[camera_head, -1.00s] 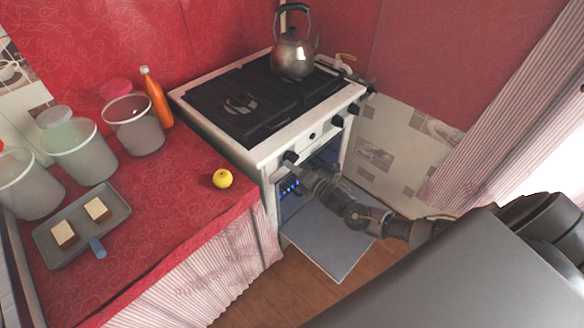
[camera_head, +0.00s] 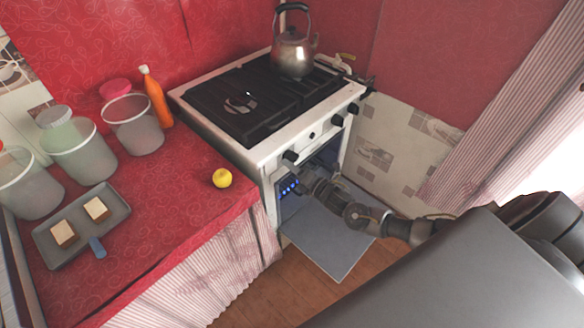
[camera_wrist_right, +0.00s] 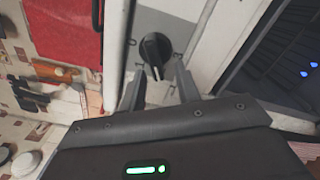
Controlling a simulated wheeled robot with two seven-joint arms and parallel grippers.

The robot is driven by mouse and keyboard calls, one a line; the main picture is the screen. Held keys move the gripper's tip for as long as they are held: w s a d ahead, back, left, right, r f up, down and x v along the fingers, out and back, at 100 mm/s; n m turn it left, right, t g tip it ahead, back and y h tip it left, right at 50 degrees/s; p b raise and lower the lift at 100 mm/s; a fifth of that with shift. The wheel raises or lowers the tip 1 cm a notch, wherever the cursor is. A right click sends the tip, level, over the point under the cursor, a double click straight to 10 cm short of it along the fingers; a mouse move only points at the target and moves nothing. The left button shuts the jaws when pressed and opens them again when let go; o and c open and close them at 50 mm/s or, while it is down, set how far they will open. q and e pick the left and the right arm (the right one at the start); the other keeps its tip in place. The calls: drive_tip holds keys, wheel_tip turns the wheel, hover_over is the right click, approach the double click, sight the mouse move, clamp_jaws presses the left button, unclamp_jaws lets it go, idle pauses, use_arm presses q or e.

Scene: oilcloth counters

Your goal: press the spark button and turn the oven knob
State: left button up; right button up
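The white stove (camera_head: 262,152) has black knobs on its front panel. The left knob (camera_head: 290,157) is right by my right gripper (camera_head: 302,174), and a small dark button (camera_head: 312,135) sits to the right of it. The two fingers are apart with nothing held; contact with the knob cannot be told. Blue points of light (camera_wrist_right: 305,73) show inside the oven. My left gripper is out of view.
The oven door (camera_head: 325,235) hangs open below my right arm. A kettle (camera_head: 292,55) stands on the hob. The red counter (camera_head: 165,215) at left holds a lemon (camera_head: 222,178), a tray (camera_head: 112,212), jars and an orange bottle (camera_head: 156,98).

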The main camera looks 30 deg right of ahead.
drive_tip(key=b+v, duration=0.1)
drive_tip(key=v, duration=1)
